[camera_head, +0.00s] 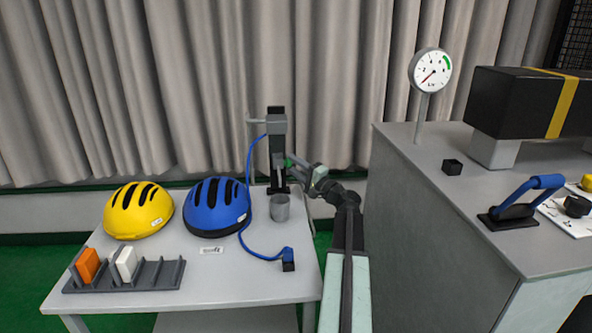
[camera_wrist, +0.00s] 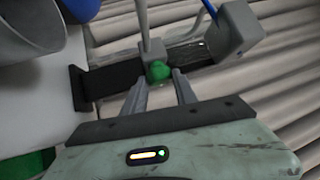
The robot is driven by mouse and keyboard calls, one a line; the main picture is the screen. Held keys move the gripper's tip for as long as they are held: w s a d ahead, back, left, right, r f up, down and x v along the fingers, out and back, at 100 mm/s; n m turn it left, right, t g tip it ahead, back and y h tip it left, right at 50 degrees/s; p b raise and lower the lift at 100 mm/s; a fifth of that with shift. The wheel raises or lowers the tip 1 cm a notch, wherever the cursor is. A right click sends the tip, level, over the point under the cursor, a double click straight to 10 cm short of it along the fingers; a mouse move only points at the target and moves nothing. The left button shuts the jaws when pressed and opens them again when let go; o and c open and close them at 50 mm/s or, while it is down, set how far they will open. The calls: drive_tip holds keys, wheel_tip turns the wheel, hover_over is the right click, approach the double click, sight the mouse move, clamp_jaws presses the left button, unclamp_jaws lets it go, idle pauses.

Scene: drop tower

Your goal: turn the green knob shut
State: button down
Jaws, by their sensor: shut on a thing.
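The green knob (camera_wrist: 158,71) sits on a grey fitting of the dark upright stand. In the wrist view it lies between the tips of my gripper (camera_wrist: 160,85), whose two fingers are closed on it. In the head view the green knob (camera_head: 289,162) is a small green spot at the stand (camera_head: 277,140), and my gripper (camera_head: 298,166) reaches it from the right. The knob's turn angle cannot be told.
A grey cup (camera_head: 279,208) stands below the knob on the white table (camera_head: 215,270). A blue hose (camera_head: 248,165) runs from the stand to the table. Blue (camera_head: 216,208) and yellow (camera_head: 138,212) helmets stand left. A grey cabinet (camera_head: 430,200) bounds the right.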

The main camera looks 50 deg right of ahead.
idle(0.4)
drive_tip(key=c, duration=1)
unclamp_jaws()
drive_tip(key=b+v, duration=0.1)
drive_tip(key=v, duration=0.7)
drive_tip(key=shift+b, duration=0.35)
drive_tip(key=shift+r, duration=0.15)
